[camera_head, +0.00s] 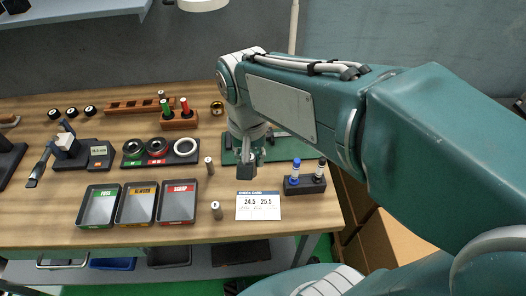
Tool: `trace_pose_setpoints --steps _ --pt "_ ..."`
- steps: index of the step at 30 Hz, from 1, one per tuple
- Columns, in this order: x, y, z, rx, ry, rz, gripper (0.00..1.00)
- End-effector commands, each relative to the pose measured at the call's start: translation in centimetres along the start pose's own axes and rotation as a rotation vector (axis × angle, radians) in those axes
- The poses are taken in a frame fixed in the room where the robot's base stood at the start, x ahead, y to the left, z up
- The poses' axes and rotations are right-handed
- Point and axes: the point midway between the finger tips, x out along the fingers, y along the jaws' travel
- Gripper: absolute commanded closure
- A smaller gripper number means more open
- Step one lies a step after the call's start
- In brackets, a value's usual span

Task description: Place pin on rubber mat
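A small metal pin (209,166) stands upright on the wooden table, left of my gripper. Another short metal pin (216,210) stands nearer the front, left of the white order card. The green rubber mat (300,149) lies flat at the right, partly hidden behind my arm and gripper. My gripper (246,173) points down at the mat's front left edge, above the white card in the picture. Its fingers are small and dark here, so I cannot tell whether they are open or hold something.
Pass, rework and scrap trays (138,205) stand at the front left. Ring gauges (160,150) and a caliper stand (75,150) are behind them. A wooden block (179,120) holds red and green plug gauges.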

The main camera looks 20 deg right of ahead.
Motion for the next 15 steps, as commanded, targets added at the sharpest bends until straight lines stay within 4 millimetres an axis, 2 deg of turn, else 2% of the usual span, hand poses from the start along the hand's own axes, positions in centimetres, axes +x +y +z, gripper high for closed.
trace_pose_setpoints --steps 1,4,9,15 --pt "0.0 0.6 -1.7 0.043 -0.002 0.001 1.00" --pt "-0.1 1.5 -4.0 0.099 -0.001 0.000 1.00" --pt "0.0 2.3 -5.8 0.139 0.000 -0.001 1.00" --pt "1.4 1.2 -8.7 0.140 -0.002 0.000 1.00"
